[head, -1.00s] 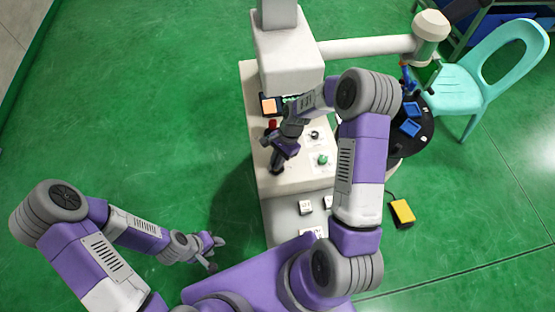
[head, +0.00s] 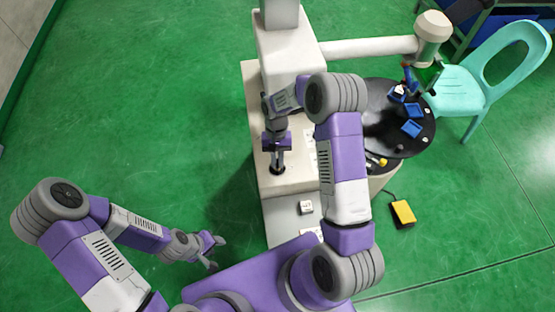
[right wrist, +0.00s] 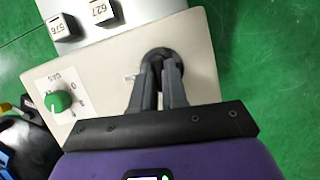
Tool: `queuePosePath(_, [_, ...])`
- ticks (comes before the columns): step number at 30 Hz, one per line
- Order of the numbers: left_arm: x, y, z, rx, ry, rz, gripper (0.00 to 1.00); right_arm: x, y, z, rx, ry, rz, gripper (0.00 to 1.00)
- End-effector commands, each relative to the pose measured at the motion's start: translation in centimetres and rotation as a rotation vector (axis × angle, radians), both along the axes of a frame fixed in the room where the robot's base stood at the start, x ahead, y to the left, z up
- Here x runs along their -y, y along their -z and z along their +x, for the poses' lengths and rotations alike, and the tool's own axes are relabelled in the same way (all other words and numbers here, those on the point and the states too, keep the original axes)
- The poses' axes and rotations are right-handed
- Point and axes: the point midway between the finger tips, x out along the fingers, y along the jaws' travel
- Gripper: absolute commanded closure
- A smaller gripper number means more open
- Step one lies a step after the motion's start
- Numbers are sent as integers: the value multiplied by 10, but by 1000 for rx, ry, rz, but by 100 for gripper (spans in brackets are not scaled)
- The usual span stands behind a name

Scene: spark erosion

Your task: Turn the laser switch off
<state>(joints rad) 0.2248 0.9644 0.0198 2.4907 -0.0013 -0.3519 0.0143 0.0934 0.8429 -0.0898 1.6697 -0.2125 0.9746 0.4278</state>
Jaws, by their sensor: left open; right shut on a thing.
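A dark round knob (right wrist: 152,54) sits on the pale top of the machine cabinet (right wrist: 205,65). It also shows at the cabinet's left front corner in the head view (head: 277,171). Its label is mostly hidden, so I cannot read whether it is the laser switch. My right gripper (head: 278,166) points down at the knob and is shut on it. In the right wrist view both fingers (right wrist: 162,60) meet the knob, covering part of it. My left gripper (head: 219,253) is open and empty, low over the green floor to the left of the cabinet.
A green knob marked GAS (right wrist: 60,101) is on the same panel. Small numbered blocks (right wrist: 103,11) stand beside the panel edge. A round black table (head: 380,130) with blue trays, a turquoise chair (head: 460,90) and a yellow pedal (head: 403,212) are to the right.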

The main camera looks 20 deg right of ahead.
Motion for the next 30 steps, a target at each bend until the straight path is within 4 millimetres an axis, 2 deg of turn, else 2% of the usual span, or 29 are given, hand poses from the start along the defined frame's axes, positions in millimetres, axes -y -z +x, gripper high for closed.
queuePosePath(1, [0,1,0,0,0,0,57,0,5,-3,-8,-27,-2,100])
queuePosePath(9, [0,1,0,0,0,0,57,-1,5,-3,-9,-119,-1,100])
queuePosePath(25, [0,1,0,0,0,0,57,-1,5,-3,-9,-145,0,100])
queuePosePath(26, [0,1,0,0,0,0,57,-1,5,-3,-9,-145,0,86])
queuePosePath(30, [0,1,0,0,0,0,57,-1,4,-3,-8,-144,1,64])
